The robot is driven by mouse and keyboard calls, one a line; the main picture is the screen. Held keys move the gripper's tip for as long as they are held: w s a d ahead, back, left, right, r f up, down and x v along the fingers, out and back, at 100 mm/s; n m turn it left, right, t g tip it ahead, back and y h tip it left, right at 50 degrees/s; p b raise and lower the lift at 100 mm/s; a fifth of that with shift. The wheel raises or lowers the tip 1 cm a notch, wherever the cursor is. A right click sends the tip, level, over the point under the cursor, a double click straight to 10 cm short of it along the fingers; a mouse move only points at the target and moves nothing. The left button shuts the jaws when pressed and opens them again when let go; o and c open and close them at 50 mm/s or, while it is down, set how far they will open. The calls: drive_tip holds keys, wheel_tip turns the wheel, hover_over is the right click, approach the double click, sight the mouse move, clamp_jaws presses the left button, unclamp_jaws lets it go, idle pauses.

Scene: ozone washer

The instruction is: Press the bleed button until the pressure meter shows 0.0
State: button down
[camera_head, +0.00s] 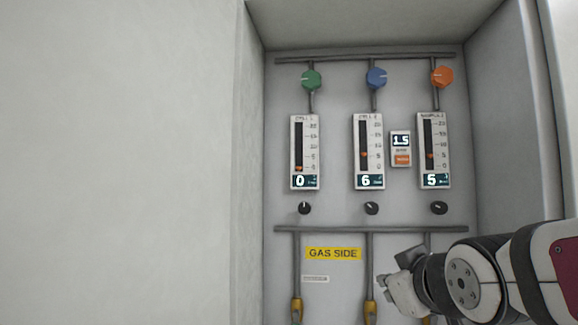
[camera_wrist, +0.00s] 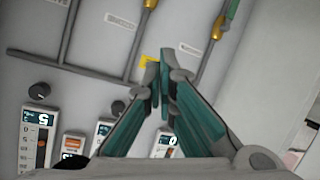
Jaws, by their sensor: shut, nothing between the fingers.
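The small pressure meter (camera_head: 400,140) between the middle and right flow gauges reads 1.5. An orange button (camera_head: 402,160), which I take for the bleed button, sits just below its display; its label is too small to read. In the wrist view the scene is turned over, and the orange button (camera_wrist: 74,143) and part of the meter (camera_wrist: 72,156) show at the lower left. My gripper (camera_head: 388,287) is below and apart from the button, in front of the lower pipes. Its teal fingers (camera_wrist: 164,62) are shut with nothing between them.
Flow gauges reading 0 (camera_head: 304,150), 6 (camera_head: 368,150) and 5 (camera_head: 434,150) flank the meter. Black knobs (camera_head: 371,208), coloured valve knobs (camera_head: 376,76) and pipes (camera_head: 350,229) stick out from the panel. Cabinet walls (camera_head: 506,110) bound it on both sides.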

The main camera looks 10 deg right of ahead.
sight(404, 159)
drive_tip(key=w+d+r+n+t, duration=0.1)
drive_tip(key=d+r+n+t, duration=0.2)
drive_tip(key=r, duration=0.4)
drive_tip(key=w+d+r+n+t+p, duration=0.1)
drive_tip(key=w+d+r+n+t, duration=0.1)
drive_tip(key=r+t, duration=0.3)
drive_tip(key=w+d+r+n+t, duration=0.1)
drive_tip(key=d+r+n+t, duration=0.2)
drive_tip(key=r, duration=0.7)
drive_tip(key=shift+w+d+r+n+t+h, duration=0.35)
drive_tip(key=shift+d+t, duration=0.3)
drive_tip(key=shift+t, duration=0.45)
drive_tip(key=w, duration=0.2)
drive_tip(key=w+d+b, duration=0.1)
drive_tip(key=w, duration=0.2)
drive_tip(key=w+d+b, duration=0.1)
drive_tip(key=w, duration=0.1)
drive_tip(key=shift+w+d+f, duration=0.15)
drive_tip(key=shift+w+d, duration=0.05)
drive_tip(key=shift+w, duration=0.1)
drive_tip(key=shift+w+d+b, duration=0.15)
drive_tip(key=shift+w+b, duration=0.15)
drive_tip(key=shift+w, duration=0.1)
drive_tip(key=shift+w+d+b, duration=0.1)
drive_tip(key=shift+w+b, duration=0.3)
drive_tip(key=shift+b, duration=0.1)
